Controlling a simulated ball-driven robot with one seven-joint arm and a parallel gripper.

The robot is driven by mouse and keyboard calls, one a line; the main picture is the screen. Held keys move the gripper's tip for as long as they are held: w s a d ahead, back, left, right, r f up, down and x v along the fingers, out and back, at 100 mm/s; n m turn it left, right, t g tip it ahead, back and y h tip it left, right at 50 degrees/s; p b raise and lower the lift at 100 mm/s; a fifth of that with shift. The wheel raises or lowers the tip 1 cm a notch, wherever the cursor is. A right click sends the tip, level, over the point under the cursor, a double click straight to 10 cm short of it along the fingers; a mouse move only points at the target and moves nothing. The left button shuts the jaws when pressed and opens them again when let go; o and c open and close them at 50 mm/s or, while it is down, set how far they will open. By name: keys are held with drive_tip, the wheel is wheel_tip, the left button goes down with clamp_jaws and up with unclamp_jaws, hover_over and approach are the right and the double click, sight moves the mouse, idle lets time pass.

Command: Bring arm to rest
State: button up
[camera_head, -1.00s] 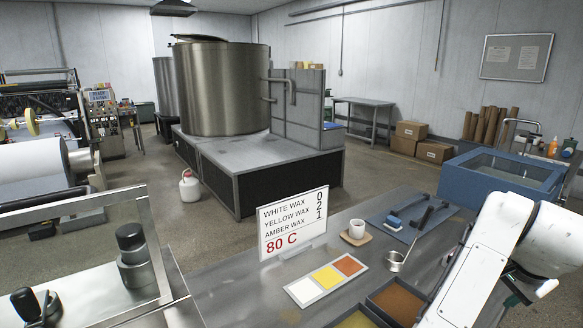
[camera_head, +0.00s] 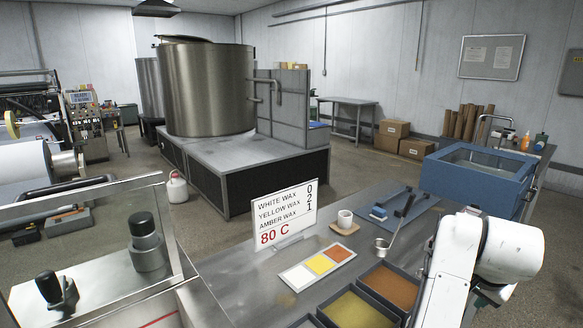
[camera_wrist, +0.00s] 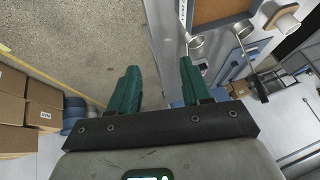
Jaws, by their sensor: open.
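My white arm (camera_head: 459,262) shows at the lower right of the head view, bent over the right end of the metal workbench (camera_head: 232,273). My gripper cannot be made out in the head view. In the wrist view my gripper (camera_wrist: 159,65) has two green fingers spread apart with nothing between them. Below the fingers are the floor and the bench edge. The fingers look clear of both.
The bench holds a wax sign (camera_head: 285,214), a colour card (camera_head: 317,265), wax trays (camera_head: 389,286), a white cup (camera_head: 345,218), a ladle (camera_head: 383,246) and a blue mat (camera_head: 402,199). A blue basin (camera_head: 477,178) stands at right. Cardboard boxes (camera_wrist: 42,108) show at left in the wrist view.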

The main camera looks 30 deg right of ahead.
drive_tip(key=a+f+n+y, duration=0.2)
drive_tip(key=a+f+n, duration=0.9)
drive_tip(key=a+f, duration=0.35)
drive_tip(key=s+a+f+n+g+y, duration=0.1)
drive_tip(key=s+a+f+n, duration=0.2)
drive_tip(key=s+a+f, duration=0.2)
drive_tip(key=s+a+f+n+g+y, duration=0.1)
drive_tip(key=s+a+f+n+y, duration=0.1)
drive_tip(key=s+a+f, duration=0.3)
drive_tip(key=a, duration=0.4)
drive_tip(key=shift+s+a+n, duration=0.2)
drive_tip(key=shift+s+n, duration=0.1)
drive_tip(key=shift+n, duration=0.1)
drive_tip(key=shift+r, duration=0.1)
